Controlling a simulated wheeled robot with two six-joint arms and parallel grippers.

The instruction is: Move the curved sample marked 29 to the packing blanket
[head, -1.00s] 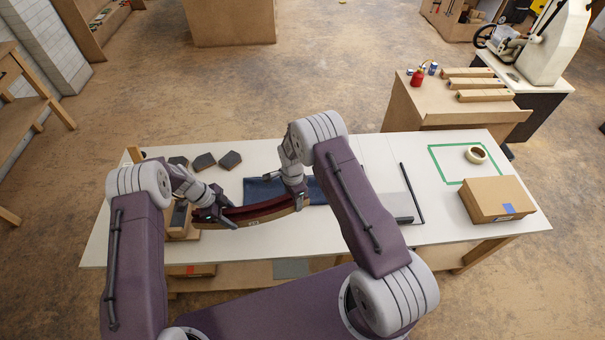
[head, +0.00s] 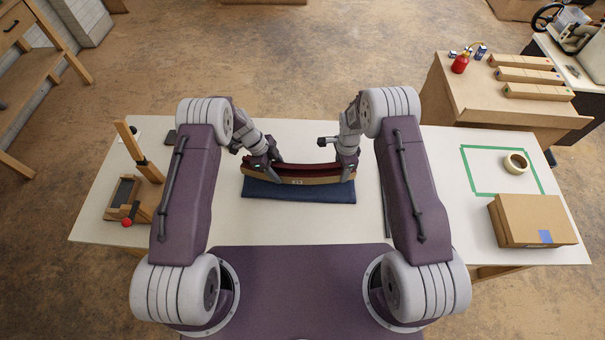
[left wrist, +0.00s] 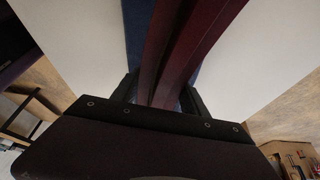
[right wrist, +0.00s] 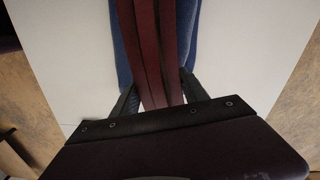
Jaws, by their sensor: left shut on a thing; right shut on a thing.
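The curved sample (head: 300,178) is a bowed strip with a dark red top and a tan front edge with a small mark too small to read. In the head view it lies along and over the blue packing blanket (head: 298,193); I cannot tell whether it touches. My left gripper (head: 265,168) is shut on its left end and my right gripper (head: 346,170) on its right end. The left wrist view shows the sample (left wrist: 175,55) between the left fingers, and the right wrist view shows the sample (right wrist: 150,50) between the right fingers, with blue blanket beneath.
A wooden fixture with a red knob (head: 127,222) stands at the table's left. A cardboard box (head: 530,218), a tape roll (head: 516,163) and a green taped outline (head: 480,193) are on the right. The white table (head: 290,228) is clear in front of the blanket.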

